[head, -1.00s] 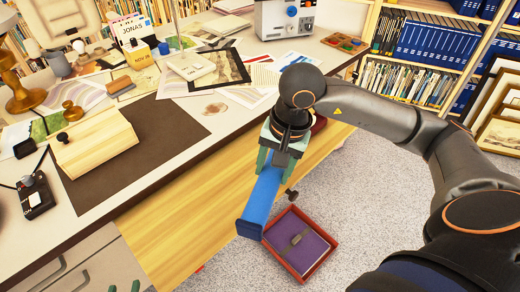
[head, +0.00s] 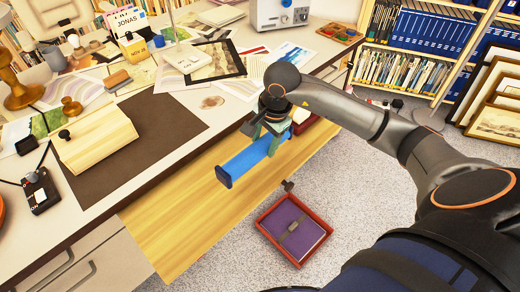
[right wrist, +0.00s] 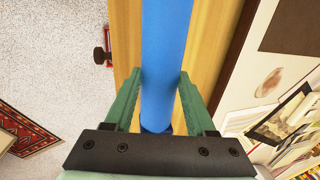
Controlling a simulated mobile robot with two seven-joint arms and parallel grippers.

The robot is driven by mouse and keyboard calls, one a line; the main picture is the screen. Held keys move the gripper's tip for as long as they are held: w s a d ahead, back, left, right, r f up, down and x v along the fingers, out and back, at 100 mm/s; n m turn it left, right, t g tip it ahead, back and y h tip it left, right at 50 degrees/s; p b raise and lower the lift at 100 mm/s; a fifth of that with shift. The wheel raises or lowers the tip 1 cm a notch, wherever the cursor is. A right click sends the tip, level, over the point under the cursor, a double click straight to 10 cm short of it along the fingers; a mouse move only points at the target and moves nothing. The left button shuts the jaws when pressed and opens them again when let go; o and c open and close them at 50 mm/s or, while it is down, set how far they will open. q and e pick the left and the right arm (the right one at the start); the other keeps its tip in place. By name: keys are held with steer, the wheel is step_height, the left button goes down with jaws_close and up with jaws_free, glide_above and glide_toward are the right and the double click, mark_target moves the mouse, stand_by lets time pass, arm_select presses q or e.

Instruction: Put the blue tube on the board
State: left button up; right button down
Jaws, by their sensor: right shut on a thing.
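The blue tube (head: 246,161) is held lengthwise in my right gripper (head: 268,136), with its near end cap pointing down-left in the head view. In the right wrist view the tube (right wrist: 166,55) passes between the green fingers of the gripper (right wrist: 158,98), which are shut on it. The board (head: 180,222) is a light wooden pull-out slab along the desk's front. The tube is over the board in both views; I cannot tell whether it touches. The board also shows behind the tube in the right wrist view (right wrist: 204,45). My left gripper is out of view.
The desktop holds a dark mat (head: 150,150), a wooden block with a knob (head: 95,140), papers and a framed photo (head: 215,62). Bookshelves stand behind.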

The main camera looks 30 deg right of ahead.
mark_target(260, 143)
steer(key=w+f, duration=0.3)
steer(key=shift+d+f, duration=0.25)
steer(key=shift+d, duration=0.05)
steer(key=shift+s+f, duration=0.1)
steer(key=shift+f, duration=1.3)
steer(key=shift+f+b, duration=0.1)
steer(key=shift+b, duration=0.25)
steer(key=c, duration=0.7)
jaws_free()
steer(key=shift+f, duration=0.1)
steer(key=o, duration=0.5)
steer(key=shift+r, duration=0.25)
steer(key=r, duration=0.4)
steer(key=s+r+p, duration=0.1)
steer(key=r, duration=0.2)
steer(key=s+r, duration=0.1)
steer(key=r, duration=0.3)
steer(key=shift+s+d+r+p, duration=0.2)
steer(key=shift+d+r+p, duration=0.05)
steer(key=shift+r+p, duration=0.1)
